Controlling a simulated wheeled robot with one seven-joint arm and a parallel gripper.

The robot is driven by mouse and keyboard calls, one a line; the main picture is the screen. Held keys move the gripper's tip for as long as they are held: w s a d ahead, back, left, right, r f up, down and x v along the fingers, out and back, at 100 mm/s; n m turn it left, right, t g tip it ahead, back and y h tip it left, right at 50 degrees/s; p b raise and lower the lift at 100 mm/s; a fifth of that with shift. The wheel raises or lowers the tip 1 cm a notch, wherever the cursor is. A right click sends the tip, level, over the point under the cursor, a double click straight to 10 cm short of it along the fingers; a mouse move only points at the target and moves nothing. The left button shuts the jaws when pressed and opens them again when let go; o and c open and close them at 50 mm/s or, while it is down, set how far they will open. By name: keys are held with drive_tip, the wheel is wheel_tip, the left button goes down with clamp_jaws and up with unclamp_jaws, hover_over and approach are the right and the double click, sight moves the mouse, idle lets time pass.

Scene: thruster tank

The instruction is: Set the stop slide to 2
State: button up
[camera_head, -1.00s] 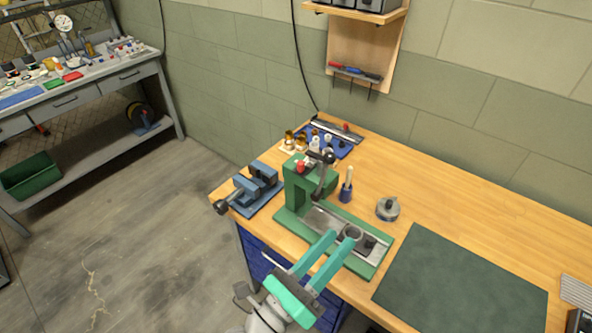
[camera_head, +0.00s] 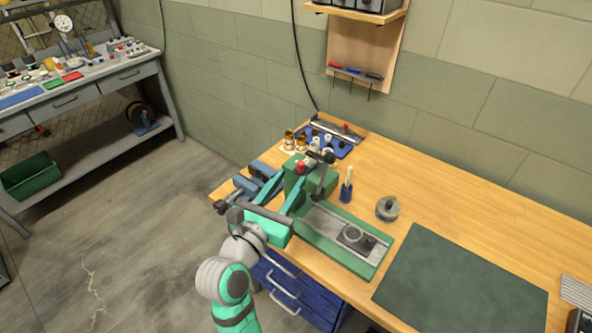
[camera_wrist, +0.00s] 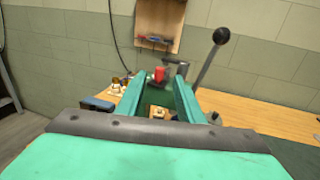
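A green press (camera_head: 320,183) stands at the left end of the wooden bench. It has a red knob (camera_head: 300,167) on its head and a dark-knobbed lever (camera_head: 327,157). Its metal bed carries a block with a round ring (camera_head: 353,236). My gripper (camera_head: 293,179) is open, its teal fingers pointing at the press head. In the wrist view the red knob (camera_wrist: 160,73) shows between and beyond the fingertips (camera_wrist: 160,79); I cannot tell whether they touch it. I cannot tell which part is the stop slide, and no numbers are readable.
A blue vise (camera_head: 262,172) is left of the press, partly behind my gripper. A blue holder (camera_head: 346,192) and a round metal part (camera_head: 387,208) stand to its right. A dark bar with a red piece (camera_head: 338,132) lies behind. The green mat (camera_head: 460,285) is clear.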

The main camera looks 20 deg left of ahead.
sight(299, 166)
drive_tip(key=shift+w+d, duration=0.2)
drive_tip(key=shift+w, duration=1)
drive_tip(key=shift+w+d, duration=0.2)
drive_tip(key=shift+w, duration=1)
